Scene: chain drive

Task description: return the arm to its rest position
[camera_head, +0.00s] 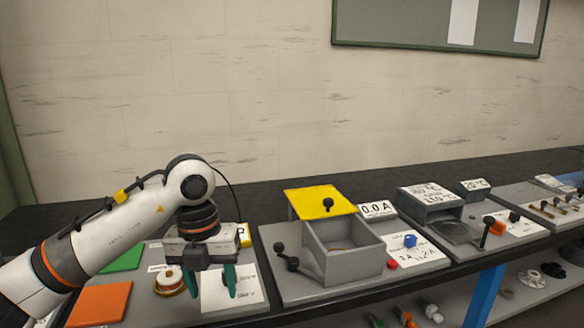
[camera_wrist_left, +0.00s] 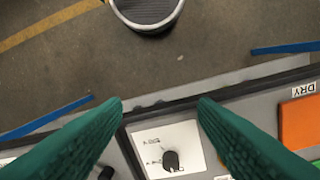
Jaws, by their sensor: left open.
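My left arm comes in from the left in the head view. My left gripper (camera_head: 211,284) points down over the grey board at the left of the bench, with its two green fingers spread apart. Nothing shows between the fingers. In the left wrist view the fingers of this gripper (camera_wrist_left: 160,103) are apart, above a white panel (camera_wrist_left: 150,143) with a black knob (camera_wrist_left: 170,160). My right gripper is not in view.
Beside the gripper are a spool (camera_head: 168,284), an orange pad (camera_head: 98,304) and a green pad (camera_head: 122,259). To the right stands a grey box (camera_head: 345,262) with a raised yellow lid (camera_head: 318,202). A round container (camera_wrist_left: 148,20) shows beyond the bench edge.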

